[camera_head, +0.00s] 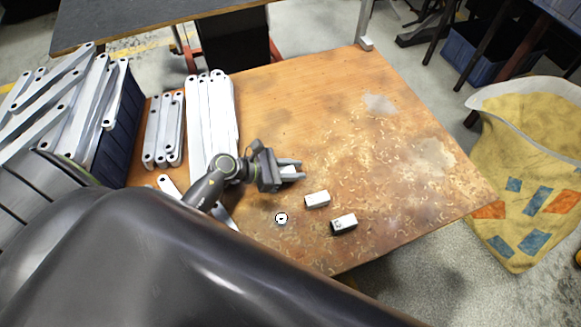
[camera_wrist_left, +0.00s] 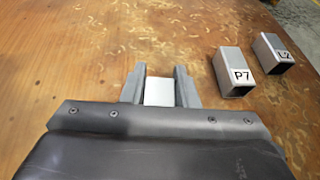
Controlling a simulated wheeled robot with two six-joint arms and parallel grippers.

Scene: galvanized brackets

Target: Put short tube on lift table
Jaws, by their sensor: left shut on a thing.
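My left gripper (camera_head: 291,170) is over the wooden table, its fingers closed around a small pale piece (camera_wrist_left: 158,92), which looks like a short tube. In the left wrist view, the fingers (camera_wrist_left: 160,88) stand on either side of it. Its ends and any label are hidden. Two other short square tubes lie apart from the gripper: one marked P7 (camera_wrist_left: 232,75) and one whose label looks like L2 (camera_wrist_left: 272,52). They also show in the head view, the nearer-to-gripper one (camera_head: 317,199) and the other (camera_head: 343,224). I cannot tell which surface is the lift table. My right gripper is not in view.
The wooden table (camera_head: 300,95) has long pale bars (camera_head: 210,115) and shorter bars (camera_head: 164,130) at its left. A dark bin of bars (camera_head: 112,140) stands beside it. A dark-topped table (camera_head: 170,18) is behind. A small round white piece (camera_head: 281,218) lies near the tubes.

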